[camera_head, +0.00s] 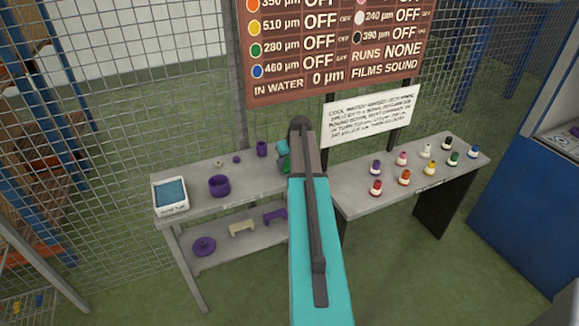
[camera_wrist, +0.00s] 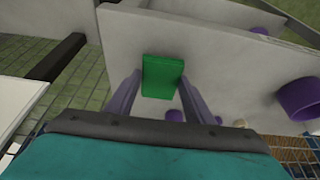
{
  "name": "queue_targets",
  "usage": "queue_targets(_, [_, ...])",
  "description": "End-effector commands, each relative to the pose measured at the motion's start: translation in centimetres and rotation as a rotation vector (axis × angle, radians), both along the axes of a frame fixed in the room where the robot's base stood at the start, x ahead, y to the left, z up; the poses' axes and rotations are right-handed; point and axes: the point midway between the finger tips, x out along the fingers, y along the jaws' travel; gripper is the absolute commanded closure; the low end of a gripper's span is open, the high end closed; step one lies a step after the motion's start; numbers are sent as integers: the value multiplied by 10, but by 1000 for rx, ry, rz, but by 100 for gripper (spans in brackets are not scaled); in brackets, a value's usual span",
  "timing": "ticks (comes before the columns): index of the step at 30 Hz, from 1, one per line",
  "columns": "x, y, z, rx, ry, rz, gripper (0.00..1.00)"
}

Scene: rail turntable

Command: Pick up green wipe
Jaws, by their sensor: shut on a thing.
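The green wipe (camera_wrist: 162,76) is a flat green rectangular block in the wrist view. It sits between the two fingertips of my gripper (camera_wrist: 161,82), which is shut on it. My arm hides most of the gripper there. I cannot tell whether the wipe still touches the table top.
The grey table (camera_head: 215,198) holds a white tray with a blue surface (camera_head: 171,194) and a purple bowl (camera_head: 219,186). Several coloured bottles, one red (camera_head: 376,187), stand on the right part. A signboard (camera_head: 330,60) and white notice (camera_head: 370,115) rise behind.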

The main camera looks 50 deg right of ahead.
Motion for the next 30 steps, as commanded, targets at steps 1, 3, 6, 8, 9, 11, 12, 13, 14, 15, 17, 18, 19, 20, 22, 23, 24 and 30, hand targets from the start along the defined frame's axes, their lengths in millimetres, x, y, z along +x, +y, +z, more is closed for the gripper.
queue_targets(1, [0, 0, 3, 0, -1, 0, 74])
queue_targets(3, [0, 0, 9, 0, -1, 0, 74])
queue_targets(6, [0, 0, 18, -2, 0, 1, 74])
queue_targets(8, [-10, 2, 18, 1, 1, -1, 74])
queue_targets(9, [-15, 3, 18, 1, 1, -1, 74])
queue_targets(11, [-23, 4, 19, 0, 0, 0, 74])
queue_targets(12, [-28, 5, 20, -1, 0, 0, 74])
queue_targets(13, [-32, 5, 20, -1, 0, 0, 74])
queue_targets(14, [-37, 5, 21, -1, -1, -1, 74])
queue_targets(15, [-43, 6, 21, -1, 0, -1, 74])
queue_targets(17, [-53, 8, 22, -1, 0, -1, 74])
queue_targets(18, [-60, 9, 22, -1, 1, 0, 74])
queue_targets(19, [-65, 9, 22, -1, 0, -1, 74])
queue_targets(20, [-70, 9, 23, -1, 0, -1, 74])
queue_targets(22, [-82, 11, 24, -1, -1, -2, 74])
queue_targets(23, [-87, 12, 25, -1, -1, -1, 74])
queue_targets(24, [-94, 12, 26, -1, 0, -1, 74])
queue_targets(30, [-126, 15, 29, -1, 0, -1, 74])
